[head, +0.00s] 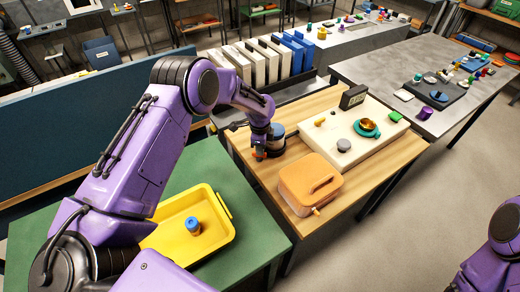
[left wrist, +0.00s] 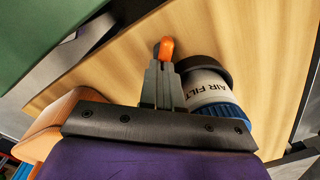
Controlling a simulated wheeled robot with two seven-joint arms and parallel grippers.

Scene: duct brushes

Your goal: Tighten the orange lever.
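The orange lever (left wrist: 166,48) shows in the left wrist view at the tips of my left gripper (left wrist: 162,68). The two grey fingers are close together, with the lever's lower end between their tips. In the head view my left gripper (head: 262,153) points down at the back left of the wooden table, and only a small orange-red spot of the lever shows. A canister (left wrist: 208,85) with a white "AIR FILT" label, a black end and a blue band lies close beside the fingers; it also shows in the head view (head: 278,131). My right gripper is out of view.
An orange-brown lidded box (head: 309,185) and a cream panel (head: 352,135) with knobs stand on the wooden table (head: 262,185). A yellow tray (head: 170,238) holding a small blue-topped jar (head: 193,226) is on the green table (head: 255,235). White and blue binders (head: 265,60) stand behind.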

